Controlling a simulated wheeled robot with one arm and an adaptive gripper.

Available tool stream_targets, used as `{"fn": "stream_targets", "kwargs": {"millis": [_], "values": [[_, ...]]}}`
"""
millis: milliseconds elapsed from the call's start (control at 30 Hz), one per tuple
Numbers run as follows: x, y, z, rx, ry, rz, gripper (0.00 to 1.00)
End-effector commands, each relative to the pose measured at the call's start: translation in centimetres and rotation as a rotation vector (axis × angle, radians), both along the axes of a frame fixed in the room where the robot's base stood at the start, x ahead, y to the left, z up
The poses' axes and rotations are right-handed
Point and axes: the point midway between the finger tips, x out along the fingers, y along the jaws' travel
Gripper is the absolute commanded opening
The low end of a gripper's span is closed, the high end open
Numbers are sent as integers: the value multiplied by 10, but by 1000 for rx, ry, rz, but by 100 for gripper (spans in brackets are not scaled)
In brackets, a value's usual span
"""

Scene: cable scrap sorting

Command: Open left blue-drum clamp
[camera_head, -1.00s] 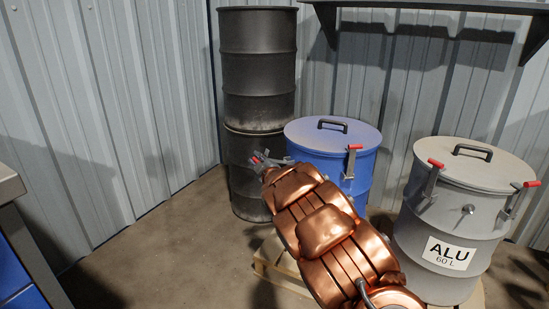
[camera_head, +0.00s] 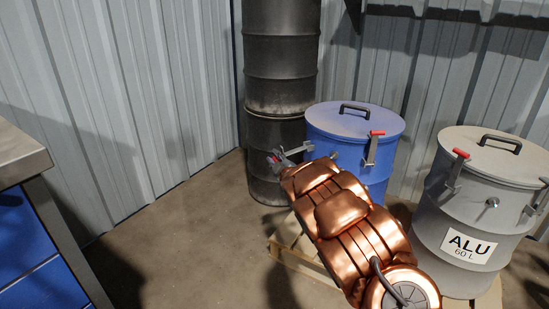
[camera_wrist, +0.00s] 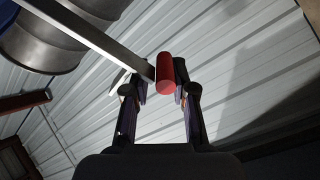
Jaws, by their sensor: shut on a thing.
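The blue drum (camera_head: 352,122) stands behind my copper arm in the head view, its lid on. Its left clamp lever (camera_head: 300,149) sticks out to the left from the drum's side, away from the wall of the drum. My gripper (camera_head: 275,158) is at the outer end of this lever. In the wrist view my gripper (camera_wrist: 164,90) is shut on the red handle (camera_wrist: 165,72), and the grey lever bar (camera_wrist: 98,38) runs from it to the upper left. The drum's right clamp (camera_head: 373,148) stands upright against the drum. My arm hides the drum's lower front.
A grey ALU drum (camera_head: 485,205) with red-handled clamps stands at the right. Stacked dark drums (camera_head: 281,75) stand behind on the left. A wooden pallet (camera_head: 295,262) lies under the blue drum. A bench (camera_head: 20,155) is at the left edge. Floor between is clear.

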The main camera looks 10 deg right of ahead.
Motion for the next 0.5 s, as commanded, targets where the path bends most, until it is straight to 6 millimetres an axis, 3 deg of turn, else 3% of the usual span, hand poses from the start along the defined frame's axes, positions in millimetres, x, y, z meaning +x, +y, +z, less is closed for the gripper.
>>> {"fn": "stream_targets", "kwargs": {"millis": [33, 300, 333, 500], "values": [[0, -9, 0, 7, 0, -17, 0], [0, -11, 0, 8, 1, -21, 0], [0, -11, 0, 8, 1, -21, 28], [0, -11, -1, 8, 2, -21, 41]]}}
